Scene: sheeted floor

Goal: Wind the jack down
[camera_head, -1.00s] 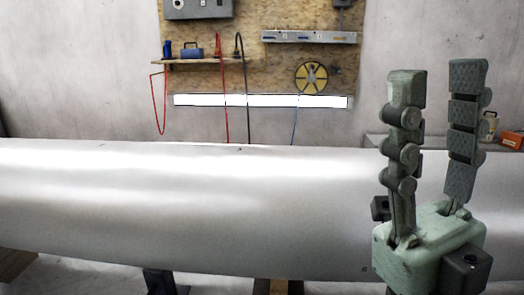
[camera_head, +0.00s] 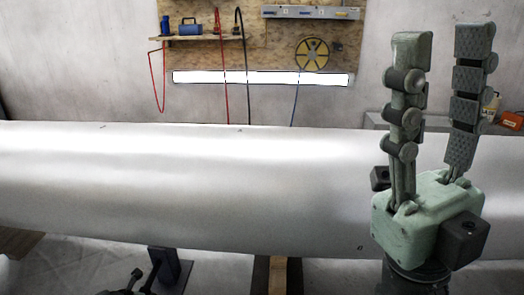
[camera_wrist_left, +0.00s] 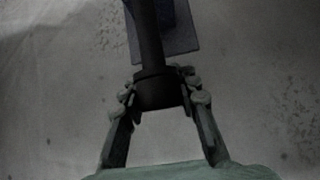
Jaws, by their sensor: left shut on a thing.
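In the left wrist view a dark post with a wider round end, which looks like the jack's handle (camera_wrist_left: 157,92), points toward my left gripper (camera_wrist_left: 160,98). The fingers of that gripper are shut on the round end from both sides. A dark bluish plate (camera_wrist_left: 180,32) lies behind the post. In the head view a dark stand (camera_head: 170,268), perhaps part of the jack, stands under a long silver body, with a small dark shape at the bottom edge beside it. I cannot tell what that shape is. My right gripper (camera_head: 437,105) points up, open and empty, at the right.
The long silver body (camera_head: 190,190) spans the view and hides much behind it. A wooden block on a dark support (camera_head: 278,273) stands below it. Behind are a tool board (camera_head: 280,50), a yellow reel (camera_head: 313,53) and a side table with an orange box (camera_head: 511,120).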

